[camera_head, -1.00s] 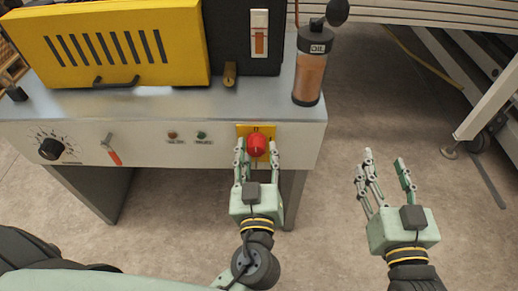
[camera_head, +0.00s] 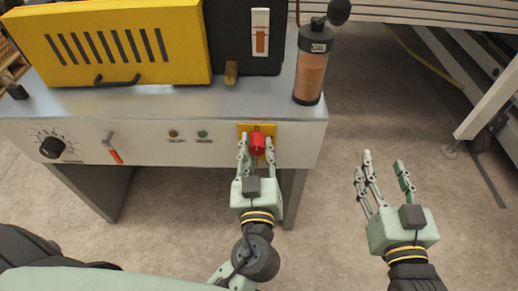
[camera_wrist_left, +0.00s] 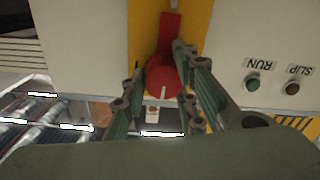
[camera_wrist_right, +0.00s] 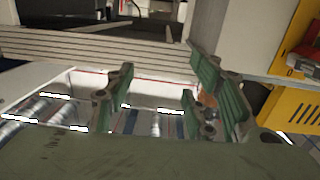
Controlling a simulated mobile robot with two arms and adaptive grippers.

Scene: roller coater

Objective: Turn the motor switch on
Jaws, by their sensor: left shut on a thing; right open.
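The motor switch is a red rotary knob (camera_head: 257,145) on a yellow plate (camera_head: 242,128) at the right end of the machine's front panel. My left gripper (camera_head: 257,150) is shut on it, with a finger on each side. In the left wrist view the red knob (camera_wrist_left: 166,75) sits between the fingers, with a narrow red bar and a white mark on its face. Part of its rim is hidden by the fingers. My right gripper (camera_head: 384,166) is open and empty, held in free air right of the machine.
On the panel are a black dial (camera_head: 52,148), a red-handled lever (camera_head: 114,152) and two small lamps, green (camera_head: 202,134) and reddish (camera_head: 173,133). An oil bottle (camera_head: 310,75) and a yellow cover (camera_head: 60,60) stand on top. Floor to the right is open.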

